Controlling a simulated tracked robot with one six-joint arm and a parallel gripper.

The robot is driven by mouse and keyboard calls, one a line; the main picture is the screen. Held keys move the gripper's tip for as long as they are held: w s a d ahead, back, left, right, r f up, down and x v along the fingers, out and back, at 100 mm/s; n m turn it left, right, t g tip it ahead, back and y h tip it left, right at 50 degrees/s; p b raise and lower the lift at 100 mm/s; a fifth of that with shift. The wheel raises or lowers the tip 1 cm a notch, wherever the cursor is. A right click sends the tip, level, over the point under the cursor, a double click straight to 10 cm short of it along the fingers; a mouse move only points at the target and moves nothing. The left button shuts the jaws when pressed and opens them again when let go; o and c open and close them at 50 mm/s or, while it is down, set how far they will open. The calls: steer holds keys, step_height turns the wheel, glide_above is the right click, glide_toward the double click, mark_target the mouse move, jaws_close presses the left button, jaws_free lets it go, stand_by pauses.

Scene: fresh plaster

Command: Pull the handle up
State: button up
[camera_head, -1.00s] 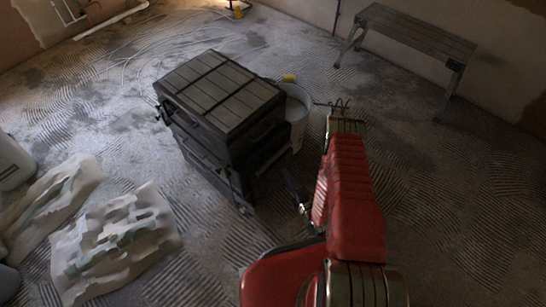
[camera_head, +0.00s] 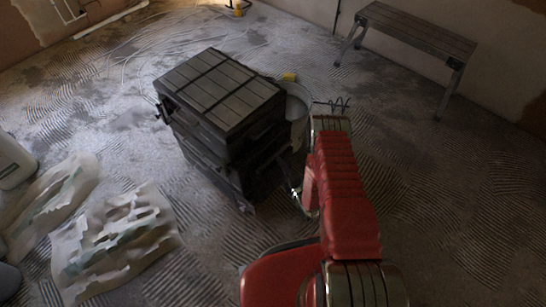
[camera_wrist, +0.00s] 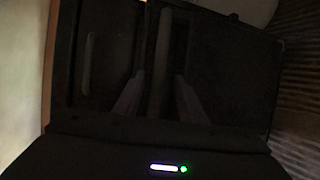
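The black stacked toolbox (camera_head: 220,95) stands on the floor left of my red arm, its slatted lid shut. My gripper (camera_head: 291,180) is at the toolbox's right-hand side, low down, partly hidden by my arm. In the dark wrist view, the two fingers of my gripper (camera_wrist: 157,85) are apart. A pale upright bar, which looks like the handle (camera_wrist: 161,55), runs between them against the dark toolbox face. I cannot tell whether either finger touches it. The handle is not clear in the head view.
A bucket (camera_head: 298,108) with a yellow item on its rim stands behind the toolbox's right corner. Crumpled sacks (camera_head: 115,240) lie at the lower left. A bench (camera_head: 415,35) stands at the back right wall. The floor to the right is open.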

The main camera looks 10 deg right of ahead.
steer(key=x, duration=0.6)
steer(key=shift+w+a+f, duration=0.1)
steer(key=shift+w+f, duration=0.05)
steer(key=shift+w, duration=0.15)
jaws_close()
stand_by(0.4)
